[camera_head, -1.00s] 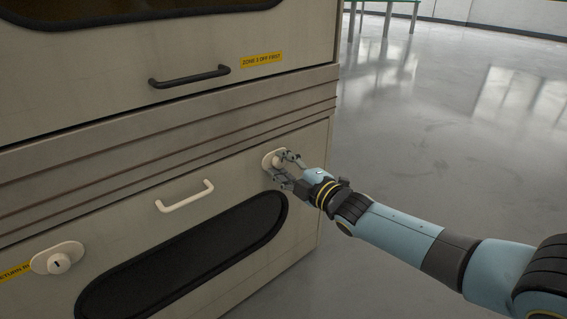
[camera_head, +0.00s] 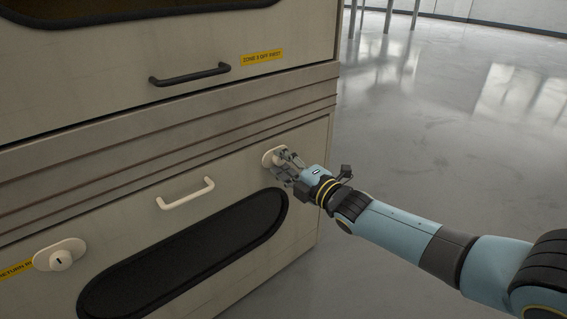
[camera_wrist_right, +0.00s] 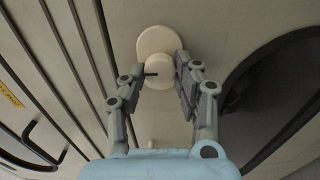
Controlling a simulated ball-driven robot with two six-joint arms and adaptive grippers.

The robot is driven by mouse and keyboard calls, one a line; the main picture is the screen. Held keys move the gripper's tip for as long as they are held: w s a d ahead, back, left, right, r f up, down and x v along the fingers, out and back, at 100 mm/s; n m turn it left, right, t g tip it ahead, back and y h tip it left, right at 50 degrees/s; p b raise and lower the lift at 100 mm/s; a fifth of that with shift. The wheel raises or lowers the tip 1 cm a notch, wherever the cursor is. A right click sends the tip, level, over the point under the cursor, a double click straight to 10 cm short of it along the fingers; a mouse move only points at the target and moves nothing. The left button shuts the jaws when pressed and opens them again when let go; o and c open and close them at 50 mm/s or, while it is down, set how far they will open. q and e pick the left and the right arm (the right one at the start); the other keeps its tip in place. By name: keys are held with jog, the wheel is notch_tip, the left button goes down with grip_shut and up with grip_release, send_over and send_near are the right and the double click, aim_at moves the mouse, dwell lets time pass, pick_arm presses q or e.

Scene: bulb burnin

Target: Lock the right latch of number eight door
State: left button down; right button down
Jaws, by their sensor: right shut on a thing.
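The lower door (camera_head: 130,225) of the beige cabinet is closed in the head view; no number shows on it. The left latch (camera_head: 60,258) is a cream knob on an oval plate. My left gripper is out of view.
A cream handle (camera_head: 186,194) and a dark oval window (camera_head: 185,262) are on the lower door. A black handle (camera_head: 189,75) and a yellow label (camera_head: 262,58) are on the door above. Open grey floor (camera_head: 430,130) lies to the right.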

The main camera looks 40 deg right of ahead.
jog(key=c, duration=1)
grip_release()
jog(key=shift+o, duration=0.2)
jog(key=s, duration=1.2)
jog(key=shift+d, duration=0.45)
